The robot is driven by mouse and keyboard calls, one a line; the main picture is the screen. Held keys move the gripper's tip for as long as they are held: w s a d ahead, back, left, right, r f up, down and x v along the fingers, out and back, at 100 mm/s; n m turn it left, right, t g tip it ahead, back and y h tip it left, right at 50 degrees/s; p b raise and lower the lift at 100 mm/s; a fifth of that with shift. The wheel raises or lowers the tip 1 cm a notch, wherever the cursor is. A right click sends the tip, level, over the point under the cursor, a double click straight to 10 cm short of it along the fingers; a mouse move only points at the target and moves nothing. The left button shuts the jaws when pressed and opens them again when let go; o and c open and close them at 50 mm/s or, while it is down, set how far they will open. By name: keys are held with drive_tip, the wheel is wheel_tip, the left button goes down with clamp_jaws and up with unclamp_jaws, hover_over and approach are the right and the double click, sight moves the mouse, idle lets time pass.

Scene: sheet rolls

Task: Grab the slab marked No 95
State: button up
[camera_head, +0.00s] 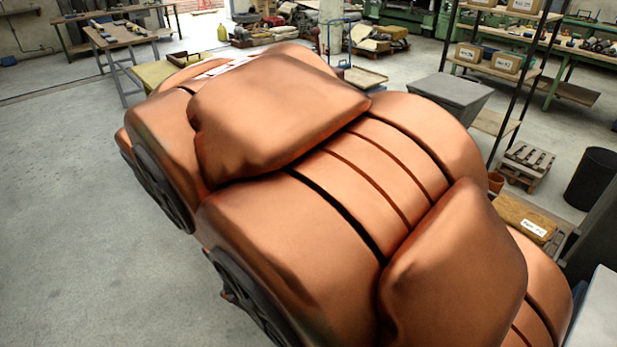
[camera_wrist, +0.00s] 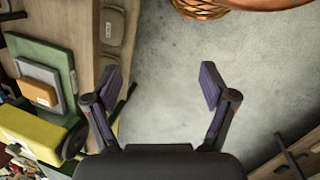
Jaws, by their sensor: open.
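I cannot make out a slab marked No 95 in either view. Labelled brown blocks sit on the rack at the right of the head view, among them one block (camera_head: 506,63) beside another (camera_head: 468,53); their lettering is too small to read surely. A tan slab-like block (camera_head: 525,218) with a white label lies lower right, its label also unclear. My gripper (camera_wrist: 160,86) shows in the wrist view, open and empty, with bare floor between its fingers. My gripper is not visible in the head view.
Large copper-coloured bulky forms (camera_head: 280,110) fill the middle of the head view. A black bin (camera_head: 592,178) and a pallet (camera_head: 526,160) stand right. The wrist view shows a green slab (camera_wrist: 40,55), an orange block (camera_wrist: 38,92) and a yellow piece (camera_wrist: 30,130) left. Floor is clear at left.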

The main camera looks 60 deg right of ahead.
drive_tip(key=shift+o, duration=1)
drive_tip(key=w+d+n+g+h+b, duration=0.1)
drive_tip(key=w+d, duration=0.5)
drive_tip(key=d, duration=0.8)
drive_tip(key=h+b, duration=0.1)
drive_tip(key=h, duration=0.1)
drive_tip(key=shift+w+d+h, duration=0.15)
drive_tip(key=shift+d+h, duration=0.25)
drive_tip(key=w+d+f+n+g+h+b, duration=0.1)
drive_tip(key=w+d+f+n+h+b, duration=0.2)
drive_tip(key=d, duration=0.7)
drive_tip(key=w+d+f+n+g+h+b, duration=0.15)
drive_tip(key=w+d+n, duration=0.35)
drive_tip(key=d, duration=0.5)
drive_tip(key=w+d+f+n, duration=0.2)
drive_tip(key=f, duration=0.1)
drive_tip(key=w+d+f+n+t+h+b, duration=0.1)
drive_tip(key=w+d+f, duration=0.2)
drive_tip(key=w+d+f+n+h, duration=0.1)
drive_tip(key=w+d+f+n, duration=0.1)
drive_tip(key=d+f, duration=0.1)
drive_tip(key=shift+w+d+f+n+t+h+b, duration=0.15)
drive_tip(key=shift+d+f+n+t+h+b, duration=0.05)
drive_tip(key=shift+n+t+h+b, duration=0.1)
drive_tip(key=shift+p+x, duration=0.8)
drive_tip(key=shift+x, duration=3.05)
drive_tip(key=shift+r, duration=0.1)
drive_tip(key=shift+c, duration=0.3)
drive_tip(key=shift+r, duration=0.1)
drive_tip(key=c, duration=1.4)
